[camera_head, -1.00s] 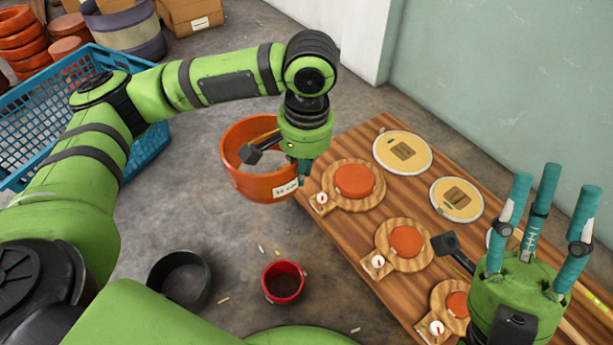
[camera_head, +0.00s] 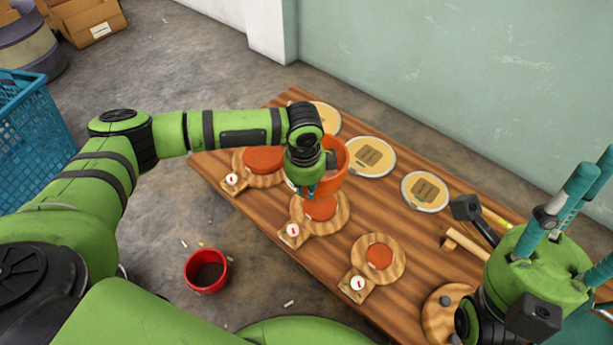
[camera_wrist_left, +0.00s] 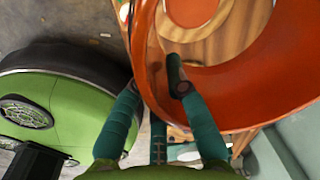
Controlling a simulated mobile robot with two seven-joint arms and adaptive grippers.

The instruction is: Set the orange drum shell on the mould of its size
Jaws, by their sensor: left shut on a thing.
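My left gripper (camera_head: 306,186) is shut on the wall of the orange drum shell (camera_head: 338,158), partly hidden behind my wrist in the head view. The shell is over the second mould from the left, an orange disc (camera_head: 320,208) on a round wooden base (camera_head: 342,216). In the left wrist view, fingers grip the rim of the shell (camera_wrist_left: 225,95), and a wooden base with an orange disc (camera_wrist_left: 192,8) shows through its opening. I cannot tell whether shell and mould touch. A larger mould (camera_head: 263,160) and a smaller mould (camera_head: 379,257) stand either side. My right gripper (camera_head: 582,200) is open and empty.
The moulds stand along the near side of a wooden table (camera_head: 285,245), each with a small dial. Several round pale discs (camera_head: 370,157) lie along the far side. A mallet (camera_head: 465,245) lies near my right gripper. A red pot (camera_head: 207,271) stands on the floor.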

